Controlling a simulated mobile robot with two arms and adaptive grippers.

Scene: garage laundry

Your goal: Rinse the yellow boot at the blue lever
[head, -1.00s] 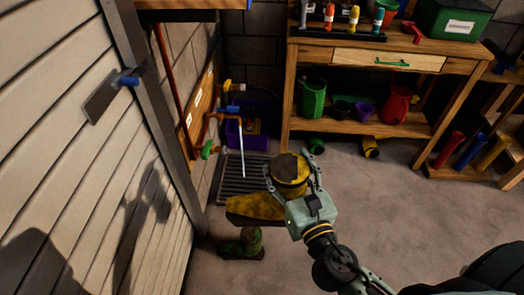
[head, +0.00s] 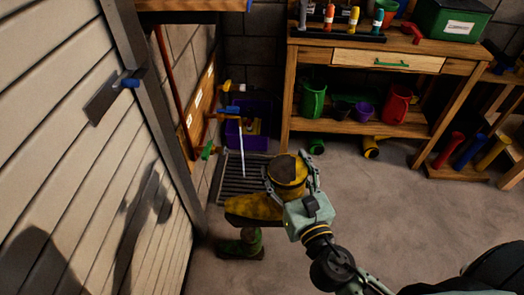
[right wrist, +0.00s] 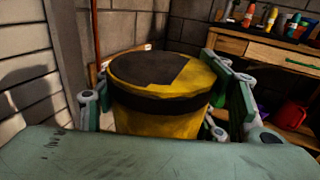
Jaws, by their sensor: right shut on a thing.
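The yellow boot (head: 253,207) is dirty, with dark patches. My right gripper (head: 290,178) is shut around its upper shaft, which also fills the middle of the right wrist view (right wrist: 165,105). The boot is held with its toe to the left, in front of the floor grate (head: 232,187). The blue lever (head: 231,108) is on the tap wall behind it. A thin pale stream (head: 242,150) falls from a spout beside that lever towards the grate, behind the boot. I cannot tell whether water touches the boot. My left gripper is not in view.
A green boot (head: 240,244) stands on the floor below the yellow one. A green lever (head: 208,151) is lower on the tap wall. A purple crate (head: 255,135) is behind the grate.

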